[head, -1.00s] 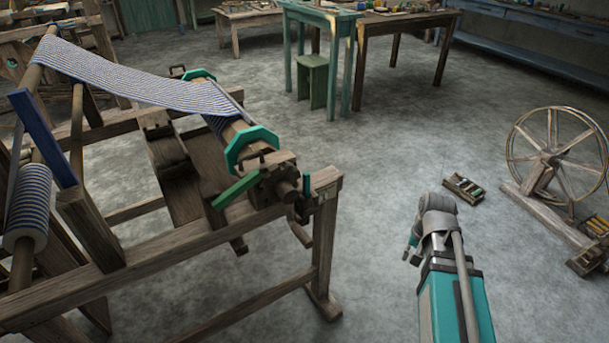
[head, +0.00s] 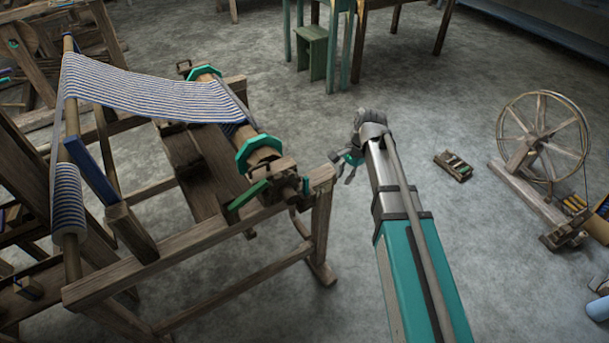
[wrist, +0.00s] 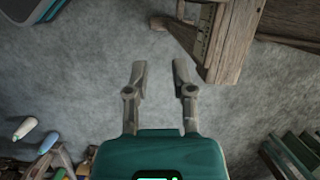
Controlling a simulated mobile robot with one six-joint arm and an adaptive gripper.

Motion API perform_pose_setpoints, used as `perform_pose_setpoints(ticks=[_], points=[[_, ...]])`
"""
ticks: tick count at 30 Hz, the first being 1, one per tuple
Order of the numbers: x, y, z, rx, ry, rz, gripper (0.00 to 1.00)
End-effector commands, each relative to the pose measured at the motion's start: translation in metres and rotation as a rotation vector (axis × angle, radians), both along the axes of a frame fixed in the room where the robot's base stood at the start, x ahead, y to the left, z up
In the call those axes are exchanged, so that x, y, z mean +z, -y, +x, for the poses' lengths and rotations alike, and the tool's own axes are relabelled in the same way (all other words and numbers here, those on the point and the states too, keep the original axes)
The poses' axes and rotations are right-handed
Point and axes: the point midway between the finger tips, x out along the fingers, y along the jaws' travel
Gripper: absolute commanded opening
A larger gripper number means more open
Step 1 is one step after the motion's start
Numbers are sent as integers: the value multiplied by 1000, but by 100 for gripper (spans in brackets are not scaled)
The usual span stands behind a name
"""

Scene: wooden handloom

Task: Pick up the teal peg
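A small dark teal peg (head: 306,186) stands upright at the near right corner of the wooden loom (head: 235,235), beside the end of the cloth roller. My gripper (head: 341,170) is just right of that corner in the head view, apart from the peg. In the wrist view my gripper (wrist: 159,78) has its two fingers spread with only grey floor between them. A loom post (wrist: 226,40) shows ahead and right of the fingers there. I cannot make out the peg in the wrist view.
The roller carries teal octagonal flanges (head: 258,153) and a green lever (head: 249,194) near the peg. A small tray (head: 453,166) and a spinning wheel (head: 541,140) stand on the floor to the right. Open floor lies around my arm.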

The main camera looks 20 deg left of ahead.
Motion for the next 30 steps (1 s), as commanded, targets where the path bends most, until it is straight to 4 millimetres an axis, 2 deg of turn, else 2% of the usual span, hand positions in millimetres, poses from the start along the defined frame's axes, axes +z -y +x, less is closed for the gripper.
perform_pose_setpoints(ticks=[1, 3, 10, 16, 30], points=[[22, -13, 4, -15, -15, 1, 31], [36, -28, 5, -40, -35, 2, 31], [68, -63, 6, -102, -91, -1, 31], [77, -76, 4, -124, -112, -3, 31], [74, -77, 3, -126, -113, -4, 31]])
